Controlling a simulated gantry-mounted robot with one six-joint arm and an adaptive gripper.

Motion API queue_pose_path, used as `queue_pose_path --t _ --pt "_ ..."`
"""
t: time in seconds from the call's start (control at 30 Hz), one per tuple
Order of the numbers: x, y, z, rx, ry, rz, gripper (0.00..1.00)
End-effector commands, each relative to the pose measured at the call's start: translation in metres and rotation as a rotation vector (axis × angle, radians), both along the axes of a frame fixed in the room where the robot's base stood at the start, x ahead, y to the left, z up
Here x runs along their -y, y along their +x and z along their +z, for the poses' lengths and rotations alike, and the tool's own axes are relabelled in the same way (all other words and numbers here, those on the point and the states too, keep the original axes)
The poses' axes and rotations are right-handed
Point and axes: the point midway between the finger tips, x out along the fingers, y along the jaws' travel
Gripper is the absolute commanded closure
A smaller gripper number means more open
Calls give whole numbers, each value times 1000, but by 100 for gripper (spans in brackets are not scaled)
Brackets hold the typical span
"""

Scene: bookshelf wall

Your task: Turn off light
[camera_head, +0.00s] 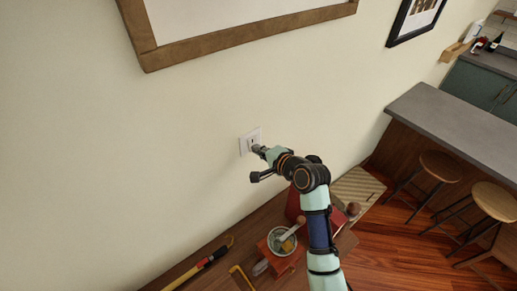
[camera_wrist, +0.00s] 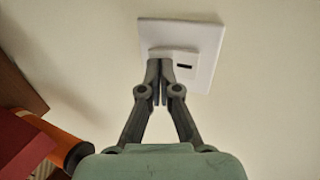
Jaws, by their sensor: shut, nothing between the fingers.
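A white wall plate (camera_head: 249,140) with a small dark slot is mounted on the cream wall, and it also shows in the wrist view (camera_wrist: 205,45). My gripper (camera_head: 257,150) is at the plate's lower edge in the head view. In the wrist view my gripper (camera_wrist: 160,66) is shut with its fingertips together and nothing between them. The tips overlap the lower left part of the plate; I cannot tell whether they touch it. The fingers hide part of the plate's face.
A wooden table (camera_head: 213,233) stands below with a jar (camera_head: 282,241), a yellow-black tool (camera_head: 200,266) and other objects. A framed picture (camera_head: 250,35) hangs above. A counter (camera_head: 455,120) and stools (camera_head: 440,166) are at the right. The wall left of the plate is clear.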

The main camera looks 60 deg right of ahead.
Motion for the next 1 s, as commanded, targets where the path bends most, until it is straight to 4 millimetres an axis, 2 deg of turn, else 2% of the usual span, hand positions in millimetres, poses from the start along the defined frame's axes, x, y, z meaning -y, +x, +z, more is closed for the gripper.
queue_pose_path --t 0.37,0.53,0.6,1.0 --pt "2 3 -2 0 0 0 100" --pt "4 7 -16 56 -30 1 100" --pt "4 8 -6 65 -35 1 100" --pt "4 8 4 64 -34 1 100"
